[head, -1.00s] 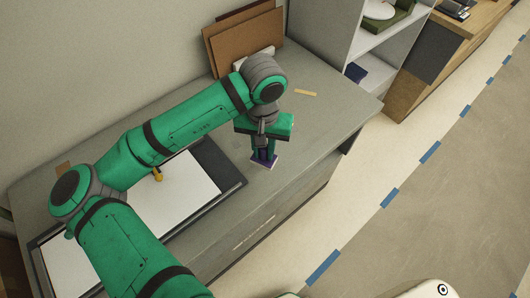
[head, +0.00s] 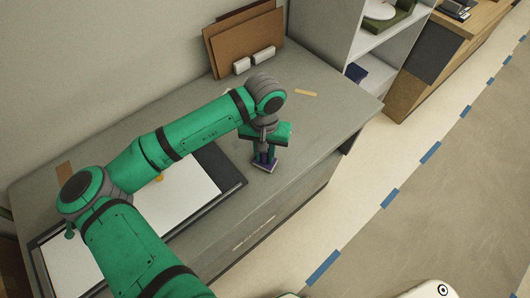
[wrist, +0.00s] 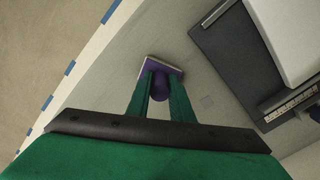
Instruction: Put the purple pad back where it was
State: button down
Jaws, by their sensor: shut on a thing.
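The purple pad (wrist: 159,66) has a flat purple plate with a pale edge and a round purple grip. In the wrist view my gripper (wrist: 160,88) is shut on that grip, with one green finger on each side. In the head view the pad (head: 265,167) is at the lower end of my gripper (head: 265,154), over the grey counter to the right of the dark board with the white sheet. I cannot tell whether its plate touches the counter. The fingers hide part of the grip.
The dark board (head: 222,160) carries a white sheet (head: 190,188). Brown boards (head: 243,40) lean on the wall, with small white blocks (head: 263,54) before them. A pale strip (head: 306,93) lies at the back right. The counter's front edge is close to the pad.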

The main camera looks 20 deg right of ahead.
jog(key=c, duration=1.6)
grip_release()
jog(key=shift+o, duration=0.2)
notch_tip(320, 180, up, 11)
jog(key=shift+d+r, duration=0.1)
jog(key=shift+s+r, duration=0.1)
jog(key=shift+r, duration=0.4)
